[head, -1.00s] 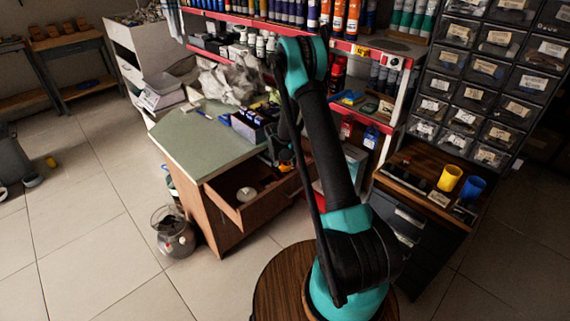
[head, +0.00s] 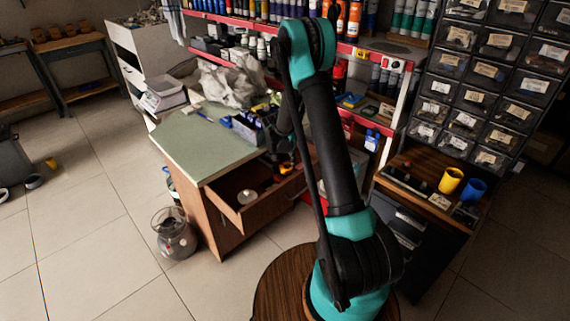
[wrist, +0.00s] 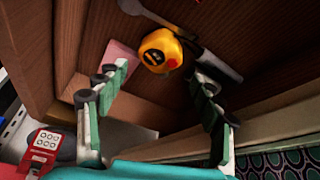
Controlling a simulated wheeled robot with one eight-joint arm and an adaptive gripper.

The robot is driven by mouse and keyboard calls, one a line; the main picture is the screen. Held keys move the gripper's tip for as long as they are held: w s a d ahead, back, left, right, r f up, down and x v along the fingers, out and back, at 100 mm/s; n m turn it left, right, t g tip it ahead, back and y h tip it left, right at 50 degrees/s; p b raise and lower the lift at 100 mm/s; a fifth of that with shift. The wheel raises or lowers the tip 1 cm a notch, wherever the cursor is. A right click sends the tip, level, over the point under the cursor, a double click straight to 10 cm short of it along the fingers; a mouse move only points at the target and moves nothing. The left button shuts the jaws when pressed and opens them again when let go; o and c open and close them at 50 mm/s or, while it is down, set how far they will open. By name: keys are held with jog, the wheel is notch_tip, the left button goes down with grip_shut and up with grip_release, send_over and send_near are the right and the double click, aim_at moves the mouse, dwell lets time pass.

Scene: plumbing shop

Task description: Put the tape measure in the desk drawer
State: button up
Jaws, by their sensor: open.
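The yellow and black tape measure (wrist: 158,52) is in the wrist view, over the brown floor of the open drawer (wrist: 245,25). It looks to lie inside, apart from my fingers. In the head view a small orange-yellow patch (head: 286,168), likely the tape measure, shows at the drawer's right end. The open desk drawer (head: 262,211) juts from the wooden desk. My gripper (wrist: 155,90) is open and empty, its two fingers spread to either side below the tape measure in the picture. In the head view my gripper (head: 281,157) is dark and partly hidden at the drawer's right end.
A grey tool (wrist: 195,42) and a pink item (wrist: 122,54) lie in the drawer by the tape measure. A pale round item (head: 247,196) is at the drawer's left. The green desktop (head: 190,140) is above.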

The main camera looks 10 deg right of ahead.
jog(key=s+d+r+n+y, duration=0.1)
jog(key=s+d+r+n, duration=0.25)
jog(key=s+r, duration=1.5)
jog(key=s+d+f+n, duration=0.1)
jog(key=s, duration=0.9)
jog(key=s+d+f+n+y, duration=0.1)
jog(key=s+n, duration=0.1)
jog(key=s, duration=0.8)
jog(key=shift+s+f, duration=0.3)
jog(key=shift+d, duration=0.1)
